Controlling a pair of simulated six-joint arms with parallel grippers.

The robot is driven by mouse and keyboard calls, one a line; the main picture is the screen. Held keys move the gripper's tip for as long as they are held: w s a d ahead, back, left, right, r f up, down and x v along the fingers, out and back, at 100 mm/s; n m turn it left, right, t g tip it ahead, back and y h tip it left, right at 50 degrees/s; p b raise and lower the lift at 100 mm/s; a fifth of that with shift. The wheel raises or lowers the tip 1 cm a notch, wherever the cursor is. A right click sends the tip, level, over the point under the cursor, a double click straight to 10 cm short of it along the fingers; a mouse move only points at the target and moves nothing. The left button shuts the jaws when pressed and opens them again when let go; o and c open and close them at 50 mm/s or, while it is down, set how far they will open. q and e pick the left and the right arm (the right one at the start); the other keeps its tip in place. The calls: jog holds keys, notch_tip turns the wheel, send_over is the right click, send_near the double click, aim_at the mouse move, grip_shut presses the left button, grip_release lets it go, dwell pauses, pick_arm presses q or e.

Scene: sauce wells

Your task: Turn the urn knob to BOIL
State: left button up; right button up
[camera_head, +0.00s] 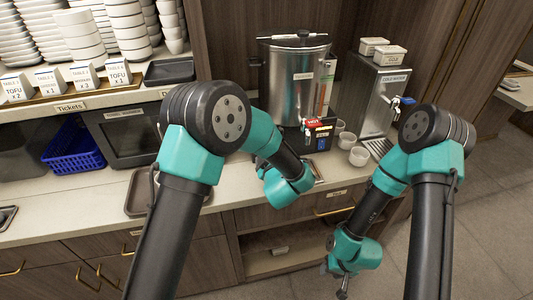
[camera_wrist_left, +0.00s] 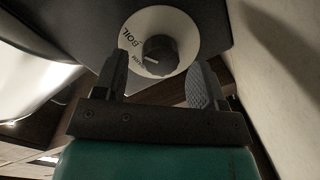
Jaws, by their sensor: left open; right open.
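The silver urn (camera_head: 292,88) stands on the counter, with a dark base box bearing a red label. In the left wrist view, its black knob (camera_wrist_left: 161,58) sits on a white dial (camera_wrist_left: 183,27). BOIL is printed at the dial's upper left, with a second, hard-to-read word below it. The knob's white mark points left, nearer the lower word than BOIL. My left gripper (camera_wrist_left: 158,72) is open, its fingers on either side of the knob; contact cannot be told. In the head view its fingers are hidden. My right gripper (camera_head: 338,284) hangs low before the drawers, open.
A cold water dispenser (camera_head: 372,95) stands right of the urn, with white cups (camera_head: 358,156) between. A blue basket (camera_head: 75,150) and stacked bowls are farther left.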

pick_arm(q)
jog(key=v, duration=1.6)
jog(key=shift+s, duration=0.2)
